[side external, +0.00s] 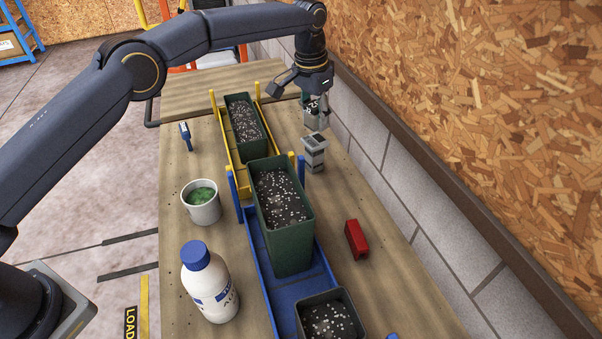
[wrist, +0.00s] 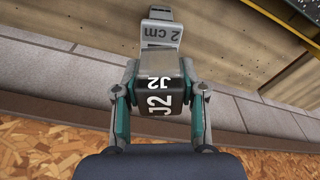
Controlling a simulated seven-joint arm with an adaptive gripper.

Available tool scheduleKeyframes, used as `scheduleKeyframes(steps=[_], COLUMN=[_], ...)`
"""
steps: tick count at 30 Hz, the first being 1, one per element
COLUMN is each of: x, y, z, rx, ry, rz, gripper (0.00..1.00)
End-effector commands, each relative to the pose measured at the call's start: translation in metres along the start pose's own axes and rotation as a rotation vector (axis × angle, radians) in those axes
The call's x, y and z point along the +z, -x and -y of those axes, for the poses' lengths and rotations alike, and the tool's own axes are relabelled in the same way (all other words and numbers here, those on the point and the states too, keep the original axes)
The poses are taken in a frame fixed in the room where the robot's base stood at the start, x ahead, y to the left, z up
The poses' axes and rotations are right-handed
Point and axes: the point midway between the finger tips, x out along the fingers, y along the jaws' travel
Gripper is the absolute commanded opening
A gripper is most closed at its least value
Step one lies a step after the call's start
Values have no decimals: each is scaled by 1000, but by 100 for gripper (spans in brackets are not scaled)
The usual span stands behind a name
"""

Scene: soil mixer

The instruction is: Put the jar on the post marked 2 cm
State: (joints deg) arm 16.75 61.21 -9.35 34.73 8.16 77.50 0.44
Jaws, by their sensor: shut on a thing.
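My gripper (wrist: 160,100) is shut on a jar (wrist: 160,72) with a dark face marked J2, with one finger on each side of it. In the side external view my gripper (side external: 318,92) points down near the wall, and the jar (side external: 316,117) shows between its fingers, partly hidden. The grey post (wrist: 162,32) marked 2 cm lies just beyond the jar in the wrist view. In the side external view the post (side external: 314,155) stands upright on the bench, nearer the camera than the jar. The jar looks apart from the post top; its exact height cannot be told.
Green planters of speckled soil stand in a yellow tray (side external: 229,150) and a blue tray (side external: 257,255) left of the post. A red block (side external: 356,239), a white cup (side external: 201,207) and a bottle (side external: 208,285) stand nearer the camera. A block wall (side external: 385,165) borders the bench's right side.

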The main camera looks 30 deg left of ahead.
Motion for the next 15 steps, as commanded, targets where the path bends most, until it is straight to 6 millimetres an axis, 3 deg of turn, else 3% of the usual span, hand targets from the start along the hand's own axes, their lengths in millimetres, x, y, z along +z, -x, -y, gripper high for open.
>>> scheduleKeyframes(steps=[9, 15], x=[-1, -1], y=[-36, -37], z=[0, 0], rx=[1, 1], ry=[0, 1], rz=[1, -1], gripper=[5, 5])
